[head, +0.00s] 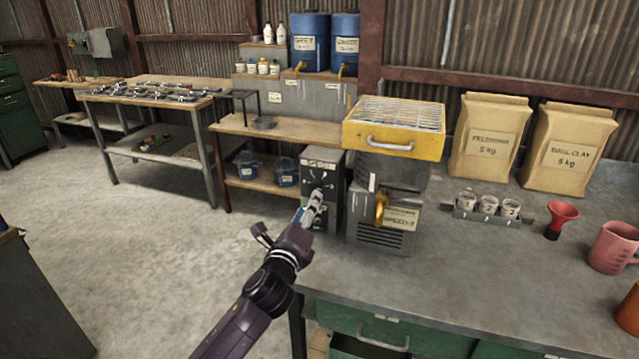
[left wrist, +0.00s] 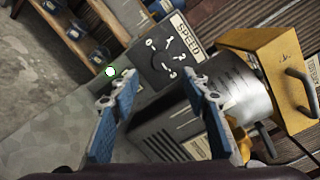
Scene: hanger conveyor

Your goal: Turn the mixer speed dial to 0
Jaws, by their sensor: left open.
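The dark grey speed panel (head: 321,164) is on the front of the mixer box at the bench's left end. The left wrist view shows this panel with a SPEED label (left wrist: 188,37) and the marks 0 to 3 around the dial (left wrist: 160,60). The dial is dark, and I cannot tell which mark it points to. My left gripper (head: 318,197) is in front of the panel. In the left wrist view its blue-padded fingers (left wrist: 158,80) are spread apart with nothing between them, the panel lying beyond. My right gripper is not in view.
A yellow-framed grated tray (head: 393,140) tops the machine beside the panel. A brass tap (head: 381,208) juts from the machine's front. Three cups (head: 487,205) in a rack, a red funnel (head: 561,215) and a pink jug (head: 612,247) stand right on the grey bench.

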